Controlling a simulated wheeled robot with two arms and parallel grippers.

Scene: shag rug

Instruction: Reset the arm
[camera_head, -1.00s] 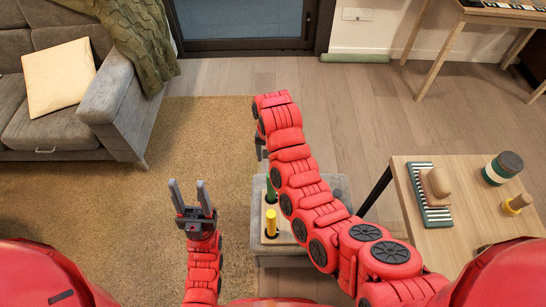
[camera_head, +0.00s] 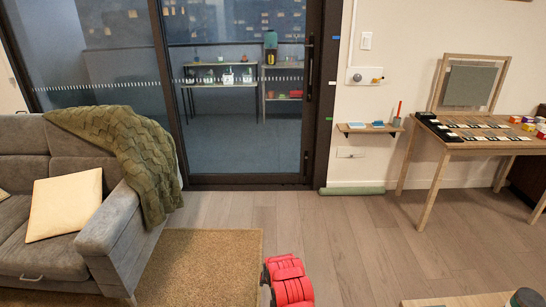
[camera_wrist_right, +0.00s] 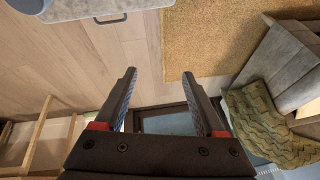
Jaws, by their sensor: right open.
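My right arm (camera_head: 288,281) shows only as a short red section at the bottom of the head view; its gripper is outside that view. In the right wrist view my right gripper (camera_wrist_right: 160,100) has its two dark fingers apart with nothing between them. Beyond the fingers are the wood floor and the dark door frame. My left arm and left gripper are outside both current views.
A grey sofa (camera_head: 110,235) with a cream cushion (camera_head: 65,204) and green blanket (camera_head: 130,150) stands left by the rug (camera_head: 205,262). A glass door (camera_head: 235,140) is behind. A wooden desk (camera_head: 470,147) stands right. The wood floor (camera_head: 345,235) between is clear.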

